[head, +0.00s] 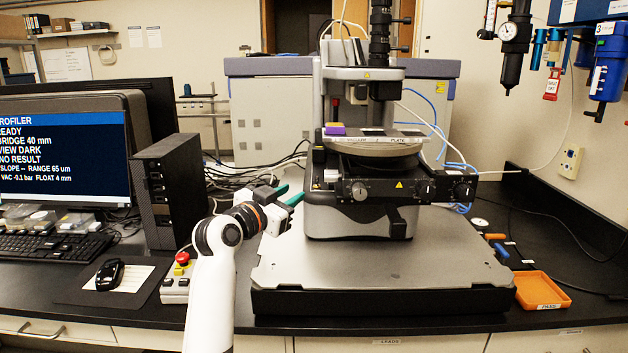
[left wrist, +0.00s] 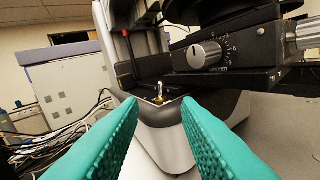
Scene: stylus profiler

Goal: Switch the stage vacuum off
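The stylus profiler (head: 360,215) stands on a grey base plate, with a round stage (head: 370,148) under its column. In the left wrist view a small metal toggle switch (left wrist: 158,90) with a brass-coloured foot sticks up at the corner of the profiler's body; no label on it is readable. I cannot make it out in the head view. My left gripper (head: 290,196) is at the left side of the profiler. In the left wrist view its teal fingers (left wrist: 159,106) are apart and empty, with the switch showing ahead between the tips. My right gripper is not in view.
A monitor (head: 65,150) reads "VAC -0.1 bar". A black dial block (left wrist: 220,55) overhangs right of the switch. Cables (head: 240,170) lie behind my left arm. A red-topped button box (head: 178,275) and an orange tray (head: 542,290) stand at the front. The base plate (head: 370,275) is clear in front.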

